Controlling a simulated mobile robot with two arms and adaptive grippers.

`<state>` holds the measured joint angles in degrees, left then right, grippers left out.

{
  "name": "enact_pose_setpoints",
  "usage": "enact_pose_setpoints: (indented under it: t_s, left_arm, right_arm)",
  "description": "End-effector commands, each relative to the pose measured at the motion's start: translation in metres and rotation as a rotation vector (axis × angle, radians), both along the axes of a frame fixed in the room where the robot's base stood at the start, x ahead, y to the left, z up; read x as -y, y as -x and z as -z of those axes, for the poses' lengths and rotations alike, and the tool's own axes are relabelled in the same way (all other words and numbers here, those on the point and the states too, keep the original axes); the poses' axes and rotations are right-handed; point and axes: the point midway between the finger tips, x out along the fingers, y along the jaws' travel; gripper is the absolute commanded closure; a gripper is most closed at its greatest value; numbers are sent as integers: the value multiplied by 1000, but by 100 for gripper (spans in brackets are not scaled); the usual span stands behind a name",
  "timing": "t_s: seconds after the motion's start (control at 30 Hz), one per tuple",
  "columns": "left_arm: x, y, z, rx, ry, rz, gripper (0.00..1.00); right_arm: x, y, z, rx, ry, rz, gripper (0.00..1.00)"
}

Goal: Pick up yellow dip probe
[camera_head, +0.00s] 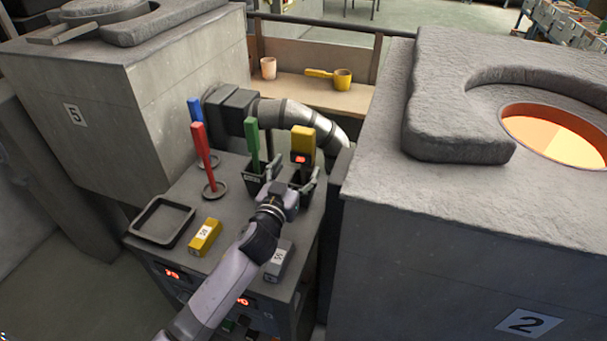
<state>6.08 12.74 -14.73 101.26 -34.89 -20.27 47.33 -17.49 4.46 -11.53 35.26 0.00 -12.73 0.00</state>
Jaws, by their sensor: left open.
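The yellow dip probe (303,139) has a yellow head with a small red display and stands upright in a dark holder on the grey cabinet top, at its back right. My left gripper (292,176) is open, with its fingers spread just in front of and below the yellow head. From this view I cannot tell whether the fingers touch the probe or its holder. The lower part of the probe is hidden by the holder and my gripper. My right gripper is not in view.
A green probe (252,142) stands in a dark holder left of my gripper. Red (203,155) and blue (194,110) probes stand farther left. A black tray (147,237), a yellow block (204,238) and a grey block (279,262) lie in front. Furnaces flank the cabinet; the right one (450,255) has a glowing opening.

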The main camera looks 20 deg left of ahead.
Motion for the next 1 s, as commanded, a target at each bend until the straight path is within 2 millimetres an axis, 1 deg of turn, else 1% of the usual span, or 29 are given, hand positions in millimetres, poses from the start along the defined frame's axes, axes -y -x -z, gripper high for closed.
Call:
enact_pose_setpoints:
  t_s: [0.03,0.17,0.27,0.4,0.5,0.6,0.87,1.0]
  left_arm:
    - [0,-5,-1,0,0,0,30]
    - [1,-11,-1,0,-2,0,30]
    - [1,-19,-2,0,-1,1,30]
    - [1,-39,-4,0,-1,0,30]
    - [1,-51,-2,0,-1,0,30]
    - [1,-58,-1,0,-1,0,30]
    - [1,-61,-1,-1,-1,0,30]
    - [1,-61,-1,-1,-1,0,38]
  right_arm:
    - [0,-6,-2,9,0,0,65]
    - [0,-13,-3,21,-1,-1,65]
    - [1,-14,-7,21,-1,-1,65]
    - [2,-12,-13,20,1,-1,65]
    - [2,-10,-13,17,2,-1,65]
    - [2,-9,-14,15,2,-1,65]
    - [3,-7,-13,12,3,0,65]
    - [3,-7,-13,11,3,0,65]
